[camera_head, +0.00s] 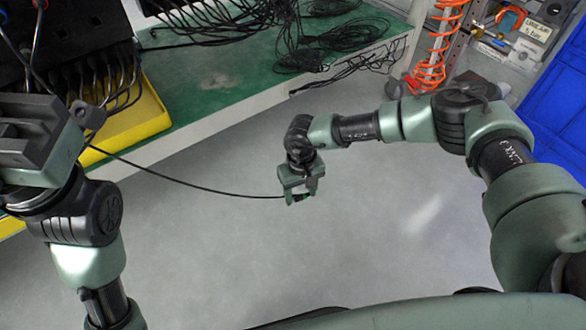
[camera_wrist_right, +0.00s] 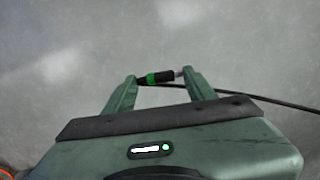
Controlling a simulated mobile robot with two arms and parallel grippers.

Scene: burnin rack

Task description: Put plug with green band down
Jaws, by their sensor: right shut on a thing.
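The plug with the green band (camera_wrist_right: 158,78) is black with a bright green ring and lies crosswise between the fingers of my right gripper (camera_wrist_right: 160,80) in the right wrist view. In the head view my right gripper (camera_head: 301,198) holds the plug (camera_head: 302,197) over the grey floor, in front of the green-topped bench. The plug shows only as a small dark and green spot there. Its black cable (camera_head: 190,184) runs left towards the yellow bin. My left gripper (camera_head: 35,140) is at the left edge; its fingertips are not clearly shown.
The bench (camera_head: 220,85) has a green top and bears tangled black cables (camera_head: 335,40). A yellow bin (camera_head: 145,112) with several plugs on cables stands at the left below a dark rack (camera_head: 65,35). A blue panel (camera_head: 555,110) is at the right. Open floor (camera_head: 230,260) lies between my arms.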

